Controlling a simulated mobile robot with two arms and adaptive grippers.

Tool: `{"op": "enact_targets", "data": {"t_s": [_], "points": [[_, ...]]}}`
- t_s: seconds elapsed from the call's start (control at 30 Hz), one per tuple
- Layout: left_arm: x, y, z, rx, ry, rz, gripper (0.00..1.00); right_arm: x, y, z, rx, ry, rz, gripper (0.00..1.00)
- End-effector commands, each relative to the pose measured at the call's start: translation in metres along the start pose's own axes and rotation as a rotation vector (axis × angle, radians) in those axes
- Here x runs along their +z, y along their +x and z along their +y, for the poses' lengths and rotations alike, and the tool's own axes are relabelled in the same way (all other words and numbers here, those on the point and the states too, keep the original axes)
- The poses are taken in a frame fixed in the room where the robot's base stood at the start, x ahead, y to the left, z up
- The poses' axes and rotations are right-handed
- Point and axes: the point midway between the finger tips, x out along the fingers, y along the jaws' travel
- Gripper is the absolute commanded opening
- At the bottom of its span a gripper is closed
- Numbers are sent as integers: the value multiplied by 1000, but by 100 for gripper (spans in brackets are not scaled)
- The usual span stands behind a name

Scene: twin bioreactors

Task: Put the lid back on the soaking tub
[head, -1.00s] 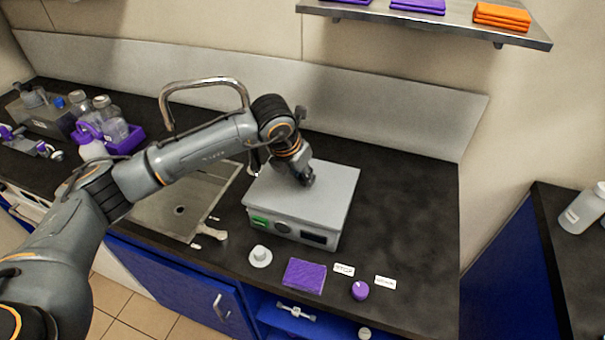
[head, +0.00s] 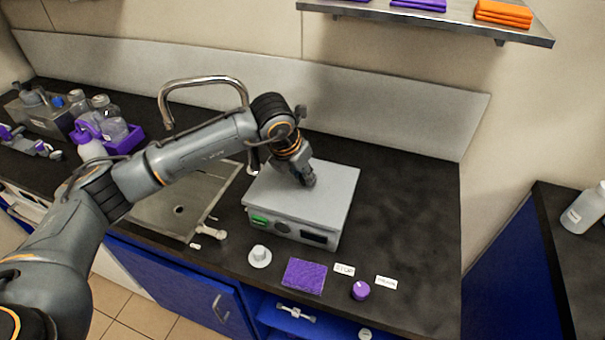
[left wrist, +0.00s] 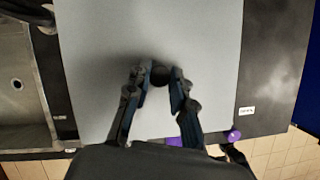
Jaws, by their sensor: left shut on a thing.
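The soaking tub (head: 322,228) is a grey box with a green label and a dark panel on its front, on the dark counter right of the sink. Its flat grey lid (head: 335,190) lies over the top, with no clear gap visible. In the left wrist view the lid (left wrist: 205,40) fills the middle. My left gripper (head: 308,181) is above the lid's middle; in the left wrist view its fingers (left wrist: 161,82) are closed around the lid's dark knob (left wrist: 160,72). The knob is hidden in the head view. My right gripper is not in view.
The sink (head: 165,212) and its tall faucet (head: 205,82) are on the left. A white stopper-like piece (head: 260,257), a purple cloth (head: 304,275), a purple cap (head: 360,290) and small labels lie before the tub. The counter right of the tub (head: 405,210) is clear.

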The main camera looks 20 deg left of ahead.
Motion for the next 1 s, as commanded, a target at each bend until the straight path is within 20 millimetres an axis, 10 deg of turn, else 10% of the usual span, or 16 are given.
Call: {"op": "enact_targets", "data": {"t_s": [0.43,0.47,0.57,0.77,1.0], "points": [[1,-1,0,0,0,-2,0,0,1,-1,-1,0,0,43],[1,-1,0,0,0,-2,29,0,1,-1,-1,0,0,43],[1,-1,0,0,0,-2,49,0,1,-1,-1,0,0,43],[0,0,0,0,0,-1,49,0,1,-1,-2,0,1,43],[0,0,0,0,0,1,72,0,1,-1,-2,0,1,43]]}}
